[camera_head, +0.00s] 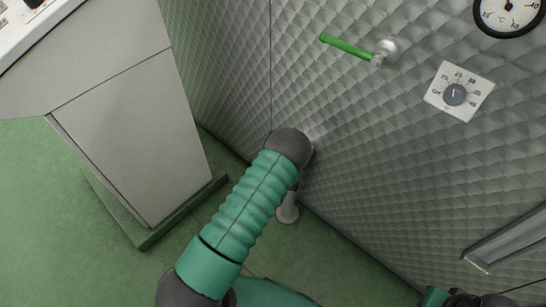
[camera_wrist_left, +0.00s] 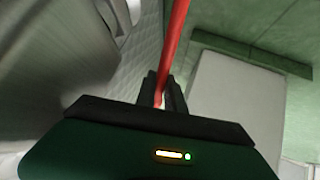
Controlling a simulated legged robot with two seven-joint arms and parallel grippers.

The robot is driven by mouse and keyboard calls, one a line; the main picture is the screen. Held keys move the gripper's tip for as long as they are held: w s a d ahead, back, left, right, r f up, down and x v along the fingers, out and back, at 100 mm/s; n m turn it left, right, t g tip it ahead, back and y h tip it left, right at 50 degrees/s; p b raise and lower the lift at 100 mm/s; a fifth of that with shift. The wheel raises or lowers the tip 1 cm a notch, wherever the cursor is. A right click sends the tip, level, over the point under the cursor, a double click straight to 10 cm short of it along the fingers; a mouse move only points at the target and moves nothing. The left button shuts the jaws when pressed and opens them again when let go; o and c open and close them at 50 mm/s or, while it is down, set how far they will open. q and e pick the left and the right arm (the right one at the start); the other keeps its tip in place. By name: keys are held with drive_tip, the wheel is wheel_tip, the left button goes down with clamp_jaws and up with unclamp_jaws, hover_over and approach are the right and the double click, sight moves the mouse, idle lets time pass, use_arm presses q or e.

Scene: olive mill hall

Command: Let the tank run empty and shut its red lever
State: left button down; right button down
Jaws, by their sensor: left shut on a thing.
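The red lever (camera_wrist_left: 178,35) runs up from between the fingers of my left gripper (camera_wrist_left: 161,92) in the left wrist view. The fingers are shut on it. In the head view my left arm covers this gripper and the red lever. The tank (camera_head: 370,150) is a quilted grey metal wall filling the right of the head view. The tank's outlet and any flow from it do not show. At the bottom right edge of the head view only a small dark and teal part of my right arm shows, and its fingers cannot be made out.
A green lever (camera_head: 348,47) sits high on the tank. A dial knob plate (camera_head: 459,91) and a round gauge (camera_head: 508,14) are to its right. A whitish foot (camera_head: 288,210) stands below. A grey cabinet (camera_head: 135,120) stands at left, with green floor (camera_head: 60,240) around it.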

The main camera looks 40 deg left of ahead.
use_arm(q)
wheel_tip(320, 180, down, 8)
drive_tip(key=a+n+h+b, duration=0.1)
drive_tip(key=a+h+b, duration=0.1)
drive_tip(key=h, duration=0.6)
drive_tip(key=shift+w+a+r+g+b, duration=0.25)
drive_tip(key=shift+w+a+g+b, duration=0.05)
drive_tip(key=shift+a+g, duration=0.15)
drive_tip(key=shift+f, duration=0.1)
